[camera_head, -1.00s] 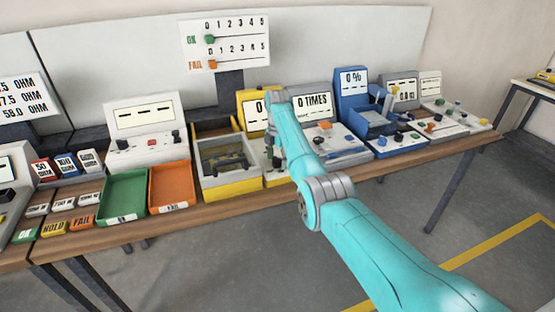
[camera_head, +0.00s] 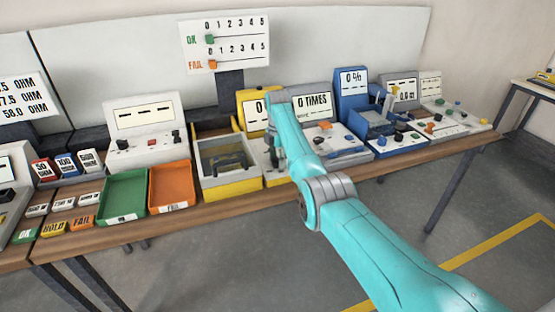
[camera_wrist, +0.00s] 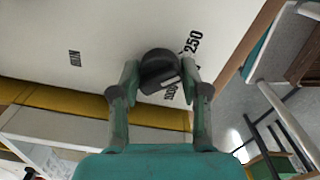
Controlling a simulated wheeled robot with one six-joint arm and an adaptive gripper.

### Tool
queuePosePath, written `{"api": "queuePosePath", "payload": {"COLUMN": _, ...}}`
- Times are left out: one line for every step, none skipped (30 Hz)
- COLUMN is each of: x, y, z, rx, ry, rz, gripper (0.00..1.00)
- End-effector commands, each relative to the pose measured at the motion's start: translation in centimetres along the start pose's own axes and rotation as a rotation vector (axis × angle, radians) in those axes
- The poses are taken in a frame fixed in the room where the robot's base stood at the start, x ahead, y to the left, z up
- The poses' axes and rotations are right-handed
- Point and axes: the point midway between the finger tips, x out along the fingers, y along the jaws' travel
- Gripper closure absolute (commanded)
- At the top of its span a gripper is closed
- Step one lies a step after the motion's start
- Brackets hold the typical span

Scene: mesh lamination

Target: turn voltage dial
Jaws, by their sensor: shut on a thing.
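The voltage dial (camera_wrist: 160,72) is a round black knob with a pale pointer mark, on a white panel in the wrist view. Printed labels, one reading 250, stand beside it. My gripper (camera_wrist: 162,82) is shut on the dial, one finger on each side of it.
A yellow bin (camera_head: 228,190) with a dark part inside stands just left of the arm. The 0 TIMES device (camera_head: 335,137) and a blue device (camera_head: 352,88) stand to the right. Green (camera_head: 124,218) and orange (camera_head: 172,208) trays lie further left.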

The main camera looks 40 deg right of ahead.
Motion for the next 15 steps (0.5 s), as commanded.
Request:
{"api": "queuePosePath", "payload": {"x": 0.01, "y": 0.01, "z": -0.01, "rx": 0.028, "ry": 0.0, "rz": 0.0, "gripper": 0.89}}
{"api": "queuePosePath", "payload": {"x": 0.01, "y": 0.01, "z": -0.01, "rx": 0.049, "ry": 0.0, "rz": 0.0, "gripper": 0.89}}
{"api": "queuePosePath", "payload": {"x": 0.01, "y": 0.01, "z": -0.01, "rx": 0.078, "ry": 0.0, "rz": 0.0, "gripper": 0.89}}
{"api": "queuePosePath", "payload": {"x": 0.01, "y": 0.01, "z": -0.01, "rx": 0.102, "ry": 0.0, "rz": 0.0, "gripper": 0.89}}
{"api": "queuePosePath", "payload": {"x": 0.01, "y": 0.01, "z": -0.01, "rx": 0.126, "ry": 0.0, "rz": 0.0, "gripper": 0.89}}
{"api": "queuePosePath", "payload": {"x": 0.01, "y": 0.01, "z": -0.01, "rx": 0.162, "ry": 0.0, "rz": 0.0, "gripper": 0.89}}
{"api": "queuePosePath", "payload": {"x": 0.01, "y": 0.01, "z": -0.01, "rx": 0.189, "ry": 0.0, "rz": 0.0, "gripper": 0.89}}
{"api": "queuePosePath", "payload": {"x": 0.01, "y": 0.01, "z": -0.01, "rx": 0.216, "ry": 0.0, "rz": 0.0, "gripper": 0.89}}
{"api": "queuePosePath", "payload": {"x": 0.01, "y": 0.01, "z": -0.01, "rx": 0.255, "ry": 0.0, "rz": 0.0, "gripper": 0.89}}
{"api": "queuePosePath", "payload": {"x": 0.01, "y": 0.01, "z": -0.01, "rx": 0.283, "ry": 0.0, "rz": 0.0, "gripper": 0.89}}
{"api": "queuePosePath", "payload": {"x": 0.01, "y": 0.01, "z": -0.01, "rx": 0.312, "ry": 0.0, "rz": 0.0, "gripper": 0.89}}
{"api": "queuePosePath", "payload": {"x": 0.01, "y": 0.01, "z": -0.01, "rx": 0.35, "ry": 0.0, "rz": 0.0, "gripper": 0.89}}
{"api": "queuePosePath", "payload": {"x": 0.01, "y": 0.01, "z": -0.01, "rx": 0.379, "ry": 0.0, "rz": 0.0, "gripper": 0.89}}
{"api": "queuePosePath", "payload": {"x": 0.01, "y": 0.01, "z": -0.01, "rx": 0.407, "ry": 0.0, "rz": 0.0, "gripper": 0.89}}
{"api": "queuePosePath", "payload": {"x": 0.01, "y": 0.01, "z": -0.01, "rx": 0.446, "ry": 0.0, "rz": 0.0, "gripper": 0.89}}
